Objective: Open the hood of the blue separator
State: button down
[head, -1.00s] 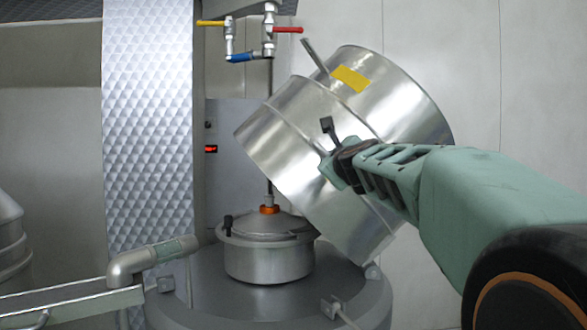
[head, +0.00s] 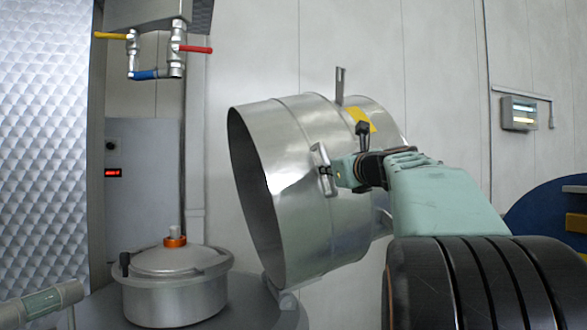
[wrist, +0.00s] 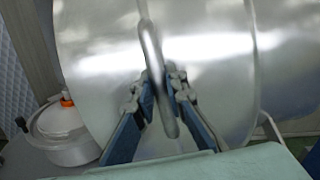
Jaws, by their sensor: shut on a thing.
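The separator's hood (head: 300,190) is a large shiny metal drum with a yellow label, tipped far over to the right so that its open mouth faces left. Its lower edge meets the grey machine top near a hinge. My gripper (head: 328,172) is shut on the hood's bar handle (head: 322,168) on the near side. In the wrist view the handle (wrist: 152,60) stands between the two blue-sided fingers (wrist: 160,105), with the hood's wall (wrist: 215,70) behind. The lidded metal bowl (head: 172,290) with an orange fitting stands uncovered at the left; it also shows in the wrist view (wrist: 62,130).
Pipes with a yellow, a red and a blue valve handle (head: 145,74) hang above the bowl. A quilted metal column (head: 50,150) stands at the left. A wall lamp (head: 519,113) and a blue rounded thing (head: 545,215) are at the right.

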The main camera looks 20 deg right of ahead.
jog(key=d, duration=0.2)
jog(key=shift+d+f+m, duration=0.15)
jog(key=shift+d+m, duration=0.15)
jog(key=c, duration=1.9)
grip_release()
jog(key=shift+a, duration=0.15)
jog(key=shift+c, duration=0.2)
jog(key=shift+d, duration=0.2)
jog(key=s, duration=0.7)
jog(key=shift+s, duration=0.3)
